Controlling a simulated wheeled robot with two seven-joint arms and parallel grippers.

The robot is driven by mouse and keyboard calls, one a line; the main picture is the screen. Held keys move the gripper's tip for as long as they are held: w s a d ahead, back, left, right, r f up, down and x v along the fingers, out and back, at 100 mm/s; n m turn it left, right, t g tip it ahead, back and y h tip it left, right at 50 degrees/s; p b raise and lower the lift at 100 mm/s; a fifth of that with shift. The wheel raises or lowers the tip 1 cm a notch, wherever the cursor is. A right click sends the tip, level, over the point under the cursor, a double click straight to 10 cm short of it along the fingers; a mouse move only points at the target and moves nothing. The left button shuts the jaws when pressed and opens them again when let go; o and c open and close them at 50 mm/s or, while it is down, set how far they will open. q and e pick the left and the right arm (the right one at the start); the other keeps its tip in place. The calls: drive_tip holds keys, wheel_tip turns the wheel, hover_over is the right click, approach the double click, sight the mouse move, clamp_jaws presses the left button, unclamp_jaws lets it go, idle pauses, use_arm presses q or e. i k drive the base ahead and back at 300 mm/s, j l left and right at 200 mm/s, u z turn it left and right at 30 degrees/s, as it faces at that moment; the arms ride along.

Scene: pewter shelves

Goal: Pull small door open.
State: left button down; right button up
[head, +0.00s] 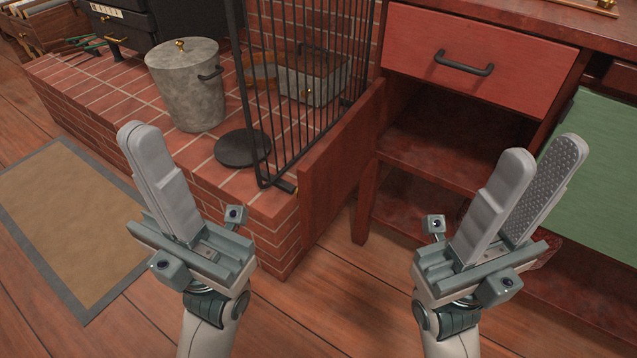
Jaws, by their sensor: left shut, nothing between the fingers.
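A small dark-red door (343,143) stands swung open at the left side of the red cabinet, its panel angled out toward me beside the brick hearth. The cabinet's shelved inside (450,150) shows open to its right. My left gripper (140,135) is shut and empty, over the hearth's front edge, left of the door and apart from it. My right gripper (545,153) is open with nothing between its fingers. In the picture it overlaps the right part of the cabinet's opening; I cannot tell how near it is.
A red drawer (475,60) with a dark handle (463,65) is closed above the opening. A green panel (598,175) lies at the right. A black wire screen (305,90) and a grey lidded pot (187,90) stand on the brick hearth (90,92). A tan mat (75,215) lies on the floor.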

sight(328, 175)
drive_tip(key=k+l+u, duration=0.1)
drive_tip(key=k+l, duration=0.2)
drive_tip(key=k, duration=0.15)
drive_tip(key=k+l+u, duration=0.1)
drive_tip(key=k+l, duration=0.15)
drive_tip(key=k, duration=0.2)
